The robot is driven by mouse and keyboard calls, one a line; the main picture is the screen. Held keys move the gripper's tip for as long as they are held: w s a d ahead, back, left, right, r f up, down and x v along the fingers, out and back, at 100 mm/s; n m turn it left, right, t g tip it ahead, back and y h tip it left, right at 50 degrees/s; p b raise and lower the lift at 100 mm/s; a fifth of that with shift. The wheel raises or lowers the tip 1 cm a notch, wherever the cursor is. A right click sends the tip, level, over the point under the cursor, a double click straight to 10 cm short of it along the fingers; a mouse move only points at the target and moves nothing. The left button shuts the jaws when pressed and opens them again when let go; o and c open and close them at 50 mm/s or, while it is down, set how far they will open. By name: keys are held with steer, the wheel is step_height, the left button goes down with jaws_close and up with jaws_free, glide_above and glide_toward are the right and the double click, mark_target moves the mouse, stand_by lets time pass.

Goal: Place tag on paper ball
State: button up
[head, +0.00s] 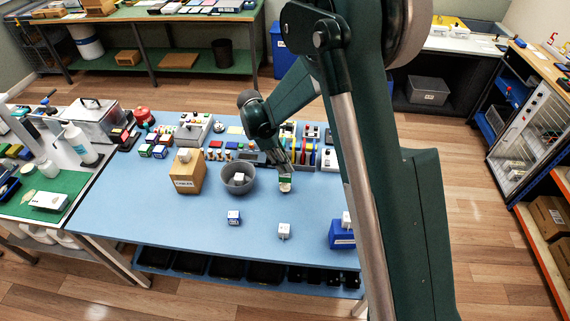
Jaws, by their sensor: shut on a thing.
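My gripper (285,180) is above the blue table, to the right of a grey round bin (228,186). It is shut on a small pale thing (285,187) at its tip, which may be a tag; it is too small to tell. A whitish lump (239,177), perhaps the paper ball, shows inside the bin. Another whitish piece (184,155) sits on top of a cardboard box (186,180) left of the bin. My gripper is apart from the bin and the box.
Small white pieces with markings (234,217) (284,231) stand on the front of the blue table (150,215). A blue box (341,239) with a white piece on it is at right, partly behind my arm. Racks and coloured boxes line the back. The table's left front is clear.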

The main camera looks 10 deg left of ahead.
steer(key=o, duration=0.7)
steer(key=shift+r, duration=0.1)
steer(key=v, duration=1.2)
stand_by(0.3)
steer(key=shift+d+r, duration=0.15)
